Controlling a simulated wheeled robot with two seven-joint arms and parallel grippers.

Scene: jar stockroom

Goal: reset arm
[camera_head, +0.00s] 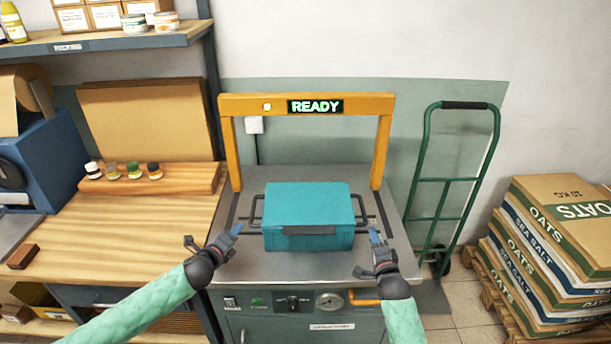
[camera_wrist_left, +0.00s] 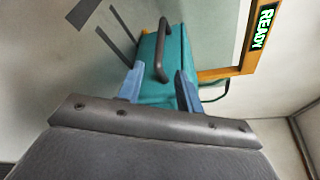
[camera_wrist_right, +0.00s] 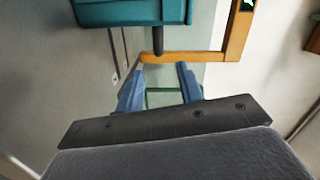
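A teal box (camera_head: 308,207) with dark side handles sits on the grey metal worktop (camera_head: 285,179), under an orange arch (camera_head: 307,104) showing READY in green. My left gripper (camera_head: 235,231) is just left of the box, apart from it. In the left wrist view its fingers (camera_wrist_left: 158,88) are spread with nothing held, and the box's handle (camera_wrist_left: 158,50) shows beyond. My right gripper (camera_head: 376,238) is just right of the box. In the right wrist view its fingers (camera_wrist_right: 160,85) are spread and empty, with the box (camera_wrist_right: 130,12) at the top.
A wooden bench (camera_head: 130,235) with a rack of small jars (camera_head: 150,183) stands left, below a shelf (camera_head: 110,43). A green hand truck (camera_head: 450,180) and stacked oats and salt sacks (camera_head: 550,250) stand right. The worktop's front panel carries knobs and a gauge (camera_head: 329,302).

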